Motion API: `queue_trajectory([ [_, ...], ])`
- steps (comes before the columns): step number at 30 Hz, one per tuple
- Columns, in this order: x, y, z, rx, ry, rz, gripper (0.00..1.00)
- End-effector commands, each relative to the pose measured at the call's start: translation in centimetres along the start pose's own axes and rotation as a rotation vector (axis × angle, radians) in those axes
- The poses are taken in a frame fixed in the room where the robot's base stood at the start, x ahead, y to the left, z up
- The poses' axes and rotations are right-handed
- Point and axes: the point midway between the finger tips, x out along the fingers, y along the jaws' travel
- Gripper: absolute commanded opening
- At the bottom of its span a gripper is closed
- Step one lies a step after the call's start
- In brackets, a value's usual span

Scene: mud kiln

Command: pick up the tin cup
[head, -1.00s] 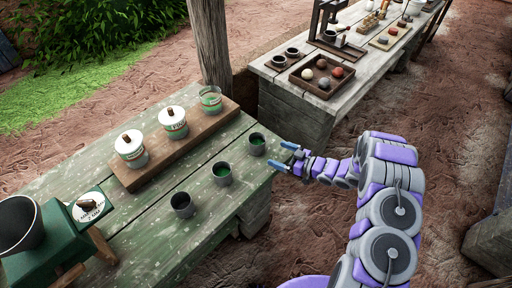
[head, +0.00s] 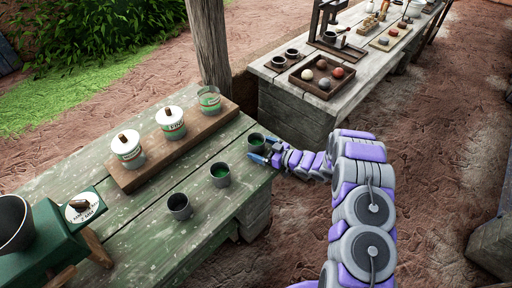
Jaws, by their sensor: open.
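Three small grey tin cups with green insides stand upright in a slanting row on the green wooden table (head: 130,222): a far right cup (head: 255,144), a middle cup (head: 219,176) and a near left cup (head: 179,207). My gripper (head: 266,149) is open at the far right cup, near the table's right edge. Its blue fingers reach to the cup's right and front sides. I cannot tell whether they touch it. One finger partly hides the cup's lower right side.
A wooden board (head: 187,144) on the table bears two lidded white tins and a glass jar (head: 209,99). A green box (head: 65,238) with a dark bucket (head: 14,222) stands at the near left. A wooden post (head: 208,45) rises behind. A second table (head: 347,97) holds a tray of balls.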

Motion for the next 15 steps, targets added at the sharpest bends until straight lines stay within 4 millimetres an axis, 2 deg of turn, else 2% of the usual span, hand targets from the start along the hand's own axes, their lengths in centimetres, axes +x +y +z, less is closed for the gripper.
queue_trajectory([
  [4,-0.01,-0.01,0.00,0.001,-0.001,0.000,0.98],
  [15,-0.02,-0.02,0.03,0.001,-0.001,0.000,0.63],
])
